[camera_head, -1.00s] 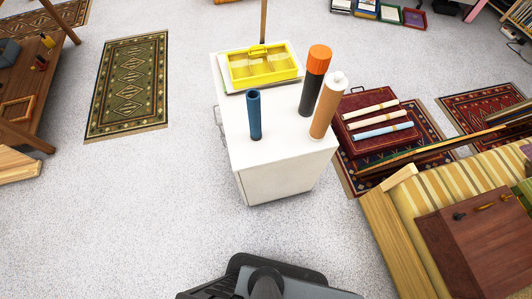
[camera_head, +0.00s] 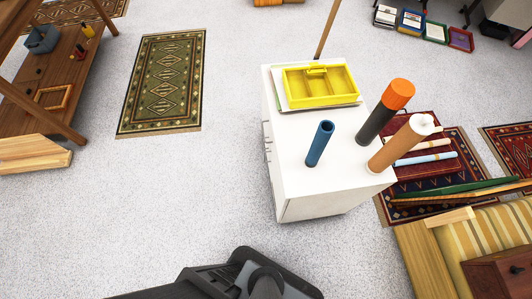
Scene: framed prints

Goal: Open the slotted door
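A white cabinet (camera_head: 318,195) stands on the speckled floor right of the middle in the head view. Its left face (camera_head: 268,165) is seen at a steep angle, with a few dark slots or handle-like marks along it. This may be the slotted door, and it looks shut, though the angle makes it hard to tell. My gripper is not in view. A dark part of my own body (camera_head: 240,280) shows at the bottom edge, apart from the cabinet.
On the cabinet top are a yellow tray (camera_head: 319,87), a blue tube (camera_head: 319,144), an orange-capped tube (camera_head: 384,112) and a brown tube (camera_head: 400,145). A wooden table (camera_head: 70,60) is at the left, a striped seat (camera_head: 470,240) at the right. Floor left of the cabinet is clear.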

